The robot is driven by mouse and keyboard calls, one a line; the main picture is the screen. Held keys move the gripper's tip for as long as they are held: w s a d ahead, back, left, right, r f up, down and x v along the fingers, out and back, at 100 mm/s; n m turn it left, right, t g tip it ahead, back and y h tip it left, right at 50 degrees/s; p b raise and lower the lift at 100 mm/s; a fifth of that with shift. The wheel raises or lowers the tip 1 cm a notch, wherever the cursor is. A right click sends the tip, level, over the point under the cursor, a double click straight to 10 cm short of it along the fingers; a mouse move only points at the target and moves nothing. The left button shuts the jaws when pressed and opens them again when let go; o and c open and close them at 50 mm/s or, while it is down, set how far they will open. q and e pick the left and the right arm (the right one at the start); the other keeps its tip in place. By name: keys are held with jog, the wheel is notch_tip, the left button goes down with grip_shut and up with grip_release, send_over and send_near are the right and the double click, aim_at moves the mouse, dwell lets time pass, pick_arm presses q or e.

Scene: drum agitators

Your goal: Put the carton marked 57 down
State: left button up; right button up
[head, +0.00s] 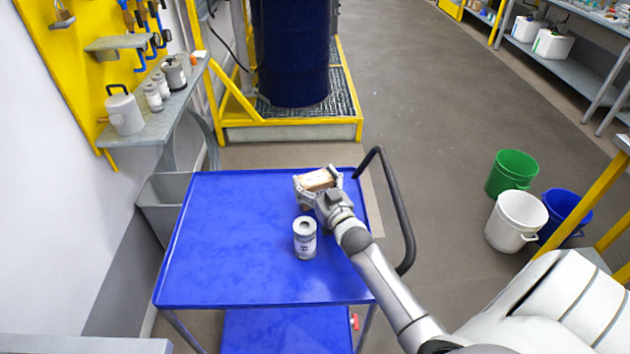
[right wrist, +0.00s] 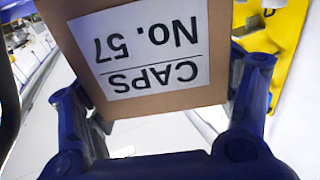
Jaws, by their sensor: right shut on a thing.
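The carton marked 57 (head: 320,179) is a small brown box held over the far right part of the blue cart top (head: 235,235). In the right wrist view the carton (right wrist: 150,100) shows a white label reading "CAPS No. 57", upside down. My right gripper (head: 318,186) is shut on the carton, with a dark finger on each side of it in the wrist view. The carton's underside is hidden, so I cannot tell whether it touches the cart top. My left gripper is not in view.
A grey-and-white can (head: 305,238) stands on the cart, nearer than the carton. The cart's black handle (head: 397,210) rises at the right edge. The cart's left half is clear. Green (head: 511,174), white (head: 516,221) and blue (head: 565,214) buckets stand on the floor at right.

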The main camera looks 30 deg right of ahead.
jog(key=o, duration=0.9)
jog(key=shift+f, duration=0.2)
jog(key=shift+o, duration=0.2)
jog(key=shift+r+p, duration=0.65)
jog(key=shift+r, duration=0.15)
jog(key=s+a+b, duration=0.1)
jog(key=s, duration=0.6)
jog(key=shift+s, duration=0.25)
